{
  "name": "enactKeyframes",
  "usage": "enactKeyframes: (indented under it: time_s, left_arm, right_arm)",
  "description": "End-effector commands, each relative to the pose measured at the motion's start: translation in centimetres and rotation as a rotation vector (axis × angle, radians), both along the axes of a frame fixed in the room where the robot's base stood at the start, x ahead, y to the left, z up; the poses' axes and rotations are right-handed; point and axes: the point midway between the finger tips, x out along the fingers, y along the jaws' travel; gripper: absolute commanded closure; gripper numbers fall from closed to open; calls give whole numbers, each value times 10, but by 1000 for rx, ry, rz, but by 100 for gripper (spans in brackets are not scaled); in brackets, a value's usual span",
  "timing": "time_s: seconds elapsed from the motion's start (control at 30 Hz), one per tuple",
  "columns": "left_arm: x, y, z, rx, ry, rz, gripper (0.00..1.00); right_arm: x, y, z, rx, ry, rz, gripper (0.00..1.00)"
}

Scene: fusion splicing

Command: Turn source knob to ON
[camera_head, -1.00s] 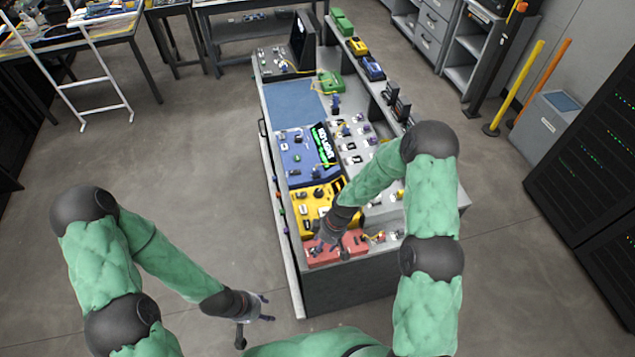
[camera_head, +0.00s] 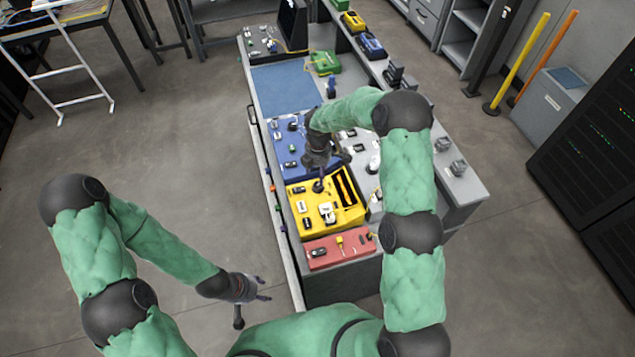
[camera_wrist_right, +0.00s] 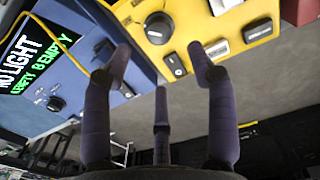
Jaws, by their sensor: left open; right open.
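A round black knob (camera_wrist_right: 158,28) sits on the yellow unit (camera_wrist_right: 130,12) in the right wrist view; I cannot read a label that marks it as the source knob. Another dark knob (camera_wrist_right: 57,103) sits on the blue unit (camera_wrist_right: 75,80). My right gripper (camera_wrist_right: 160,55) is open and empty, its fingers spread below the yellow unit's knob in this view, with no visible contact. In the head view my right gripper (camera_head: 324,176) is over the border of the yellow unit (camera_head: 345,215) and the blue unit. My left gripper (camera_head: 262,288) is open and empty, left of the bench.
A display (camera_wrist_right: 30,50) reads "NO LIGHT". A small black switch (camera_wrist_right: 175,65) and several small parts sit on the yellow unit. A red unit (camera_head: 340,250) is at the bench's near end. A yellow cable (camera_wrist_right: 60,45) crosses the display. Floor left of the bench is clear.

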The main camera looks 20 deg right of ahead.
Motion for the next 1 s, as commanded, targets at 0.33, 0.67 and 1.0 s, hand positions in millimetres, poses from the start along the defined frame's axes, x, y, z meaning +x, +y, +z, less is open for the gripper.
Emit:
enactKeyframes:
  time_s: [0.33, 0.67, 1.0]
  left_arm:
    - [1, 0, -1, 0, -1, 0, 50]
    - [1, 0, -1, 0, -1, 0, 50]
    - [1, 0, -1, 0, -1, 0, 50]
  right_arm:
    - [-1, 0, -61, 1, 3, -2, 42]
    - [0, 0, -81, 1, 0, -2, 42]
    - [-1, 0, -81, 1, 1, -2, 76]
